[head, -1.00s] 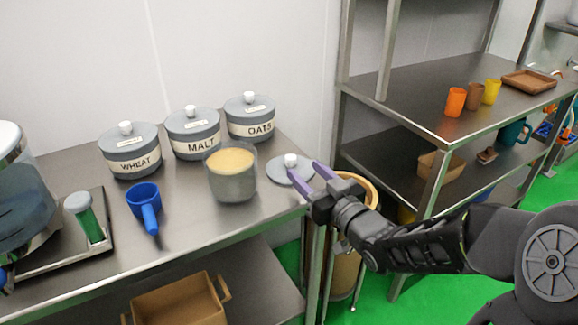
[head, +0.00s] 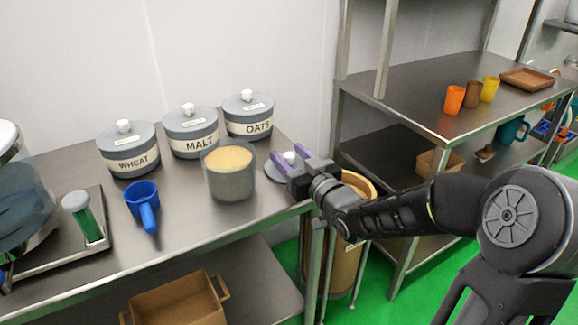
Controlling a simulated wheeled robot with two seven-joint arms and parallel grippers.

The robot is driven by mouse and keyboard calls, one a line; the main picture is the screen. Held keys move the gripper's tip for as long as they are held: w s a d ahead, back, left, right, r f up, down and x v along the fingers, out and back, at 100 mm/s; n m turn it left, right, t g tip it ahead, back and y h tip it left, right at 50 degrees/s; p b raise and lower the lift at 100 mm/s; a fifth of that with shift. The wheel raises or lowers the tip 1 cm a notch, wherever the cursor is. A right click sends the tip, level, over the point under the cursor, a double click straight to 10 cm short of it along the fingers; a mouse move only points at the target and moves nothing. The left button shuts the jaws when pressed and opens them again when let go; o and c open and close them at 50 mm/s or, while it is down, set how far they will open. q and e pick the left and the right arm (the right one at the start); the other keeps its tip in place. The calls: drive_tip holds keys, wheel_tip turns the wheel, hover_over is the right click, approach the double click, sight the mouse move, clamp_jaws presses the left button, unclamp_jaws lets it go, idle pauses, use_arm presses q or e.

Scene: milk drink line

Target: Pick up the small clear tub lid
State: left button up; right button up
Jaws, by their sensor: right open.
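The tub lid (head: 277,171) is a flat grey disc with a white knob (head: 289,157). It lies on the steel table by its right edge, beside the open clear tub (head: 230,172) full of a pale tan powder. My right gripper (head: 290,154) is open, with its purple fingertips one on each side of the knob as seen from here. The fingers and the gripper body hide the right part of the lid. I cannot tell whether the fingers touch the knob. My left gripper is out of view.
Three lidded jars labelled wheat (head: 129,150), malt (head: 191,133) and oats (head: 249,117) stand along the wall. A blue scoop (head: 143,202) lies left of the tub. A steel shelf (head: 420,87) with cups stands at the right. A barrel (head: 335,262) stands below my right gripper.

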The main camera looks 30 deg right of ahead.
drive_tip(key=shift+w, duration=0.25)
idle(0.4)
clamp_jaws()
idle(0.4)
